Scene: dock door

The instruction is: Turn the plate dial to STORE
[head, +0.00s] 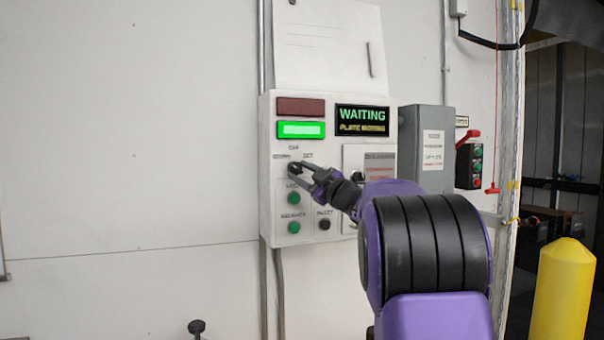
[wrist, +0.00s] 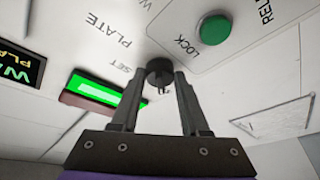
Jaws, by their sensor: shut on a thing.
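The plate dial (head: 294,168) is a small dark knob on the left of the white control panel (head: 268,215). My gripper (head: 301,172) reaches it from the right and is shut on it. In the wrist view, the round dark dial (wrist: 159,70) sits between the two fingertips of my gripper (wrist: 160,82), with the words PLATE and SET printed near it. A small label to the dial's left in the head view is too blurred to read surely. I cannot tell which label the dial points at.
The panel's display (head: 362,120) reads WAITING, with a blurred second line. A green lamp (head: 301,130) is lit below a dark red one (head: 300,107). Green buttons (head: 294,198) sit close below the dial. A grey box (head: 425,150) and yellow bollard (head: 563,290) stand right.

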